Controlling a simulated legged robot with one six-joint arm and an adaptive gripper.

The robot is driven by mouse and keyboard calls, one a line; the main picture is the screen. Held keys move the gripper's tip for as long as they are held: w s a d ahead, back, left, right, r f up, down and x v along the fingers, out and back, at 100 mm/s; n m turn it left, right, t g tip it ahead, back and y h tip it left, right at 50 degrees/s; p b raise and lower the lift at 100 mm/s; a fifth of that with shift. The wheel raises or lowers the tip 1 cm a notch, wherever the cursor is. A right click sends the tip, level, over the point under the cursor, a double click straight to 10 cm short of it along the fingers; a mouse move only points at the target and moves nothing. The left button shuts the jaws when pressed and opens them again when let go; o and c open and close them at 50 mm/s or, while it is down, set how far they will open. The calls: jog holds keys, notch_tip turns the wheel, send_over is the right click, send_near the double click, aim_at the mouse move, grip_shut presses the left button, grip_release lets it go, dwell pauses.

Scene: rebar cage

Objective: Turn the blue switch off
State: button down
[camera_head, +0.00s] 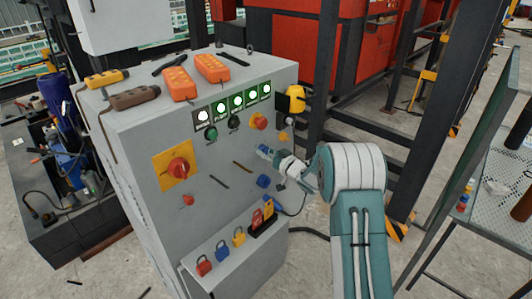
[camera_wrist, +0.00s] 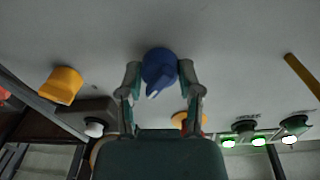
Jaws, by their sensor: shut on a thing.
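The blue switch (camera_wrist: 158,68) is on the grey cabinet face, between the two fingers of my gripper (camera_wrist: 160,88) in the wrist view. The fingers are shut on its sides. A light pointer mark on the knob slants toward the lower left in that view. In the head view, my gripper (camera_head: 273,154) reaches the panel from the right, with the blue switch (camera_head: 262,149) at its fingertips and partly hidden. A second blue part (camera_head: 263,181) sits lower on the panel.
The grey control cabinet (camera_head: 225,215) carries a red rotary switch (camera_head: 178,167) on a yellow plate, a red-orange knob (camera_head: 259,122), and lit green indicators (camera_head: 237,102). A yellow part (camera_wrist: 62,85) is left of my fingers in the wrist view.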

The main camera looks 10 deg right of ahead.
jog(key=n, duration=1.4)
jog(key=shift+f+n+y, duration=0.1)
jog(key=shift+n+y, duration=0.2)
jog(key=shift+y, duration=0.1)
jog(key=shift+n, duration=1.7)
jog(key=shift+f+n, duration=0.15)
jog(key=shift+n, duration=0.15)
jog(key=shift+c, duration=1.3)
grip_release()
